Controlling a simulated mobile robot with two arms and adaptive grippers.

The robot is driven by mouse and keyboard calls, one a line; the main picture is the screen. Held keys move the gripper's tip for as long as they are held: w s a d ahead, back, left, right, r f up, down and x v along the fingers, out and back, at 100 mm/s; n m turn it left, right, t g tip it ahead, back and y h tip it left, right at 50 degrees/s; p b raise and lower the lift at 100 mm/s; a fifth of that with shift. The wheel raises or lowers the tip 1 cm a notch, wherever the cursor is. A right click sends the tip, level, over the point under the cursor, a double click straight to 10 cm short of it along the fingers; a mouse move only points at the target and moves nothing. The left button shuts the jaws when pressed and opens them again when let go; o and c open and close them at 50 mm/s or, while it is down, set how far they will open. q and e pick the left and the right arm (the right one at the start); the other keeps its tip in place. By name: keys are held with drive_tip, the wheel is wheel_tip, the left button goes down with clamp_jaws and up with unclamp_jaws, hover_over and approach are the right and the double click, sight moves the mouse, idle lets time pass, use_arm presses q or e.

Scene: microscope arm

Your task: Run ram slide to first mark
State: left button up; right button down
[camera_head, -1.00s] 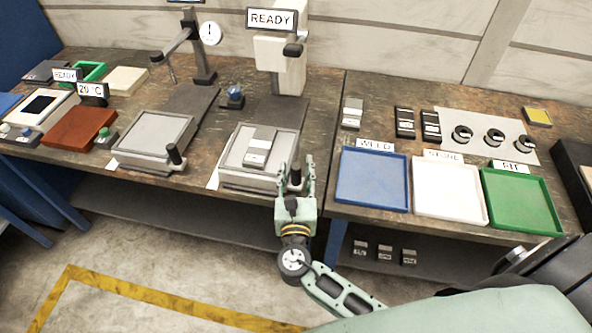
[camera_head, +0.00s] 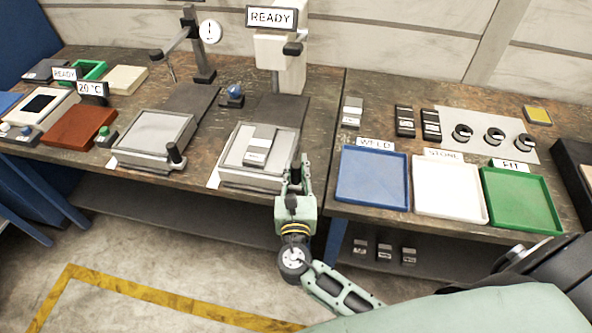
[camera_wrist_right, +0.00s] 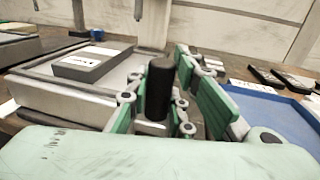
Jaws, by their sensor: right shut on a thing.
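The slide (camera_head: 235,155), a pale grey plate with a raised rim, sits under the READY press (camera_head: 290,75) at the bench's front edge. A grey block with a white label (camera_head: 260,146) lies on it and also shows in the wrist view (camera_wrist_right: 95,66). My right gripper (camera_head: 297,172) is at the slide's front right corner. In the wrist view, its fingers are shut around the upright black handle (camera_wrist_right: 159,88), whose top stands clear between them. The fingers mostly hide the handle in the head view. No first mark can be made out. My left gripper is not in view.
A similar slide with a black handle (camera_head: 175,155) stands to the left. Blue (camera_head: 372,178), white (camera_head: 450,188) and green (camera_head: 523,200) trays lie to the right. A blue knob (camera_head: 233,93) stands behind, between the slides. Floor in front is open.

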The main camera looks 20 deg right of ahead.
drive_tip(key=x, duration=0.4)
drive_tip(key=d+b+x, duration=0.1)
drive_tip(key=x, duration=0.3)
drive_tip(key=s+d+x, duration=0.1)
drive_tip(key=x, duration=0.4)
drive_tip(key=shift+w+d, duration=0.1)
drive_tip(key=shift+d, duration=0.1)
drive_tip(key=c, duration=1.5)
unclamp_jaws()
drive_tip(key=shift+c, duration=0.2)
drive_tip(key=shift+s+a, duration=0.15)
drive_tip(key=shift+s, duration=0.2)
drive_tip(key=v, duration=1.1)
drive_tip(key=shift+s, duration=0.15)
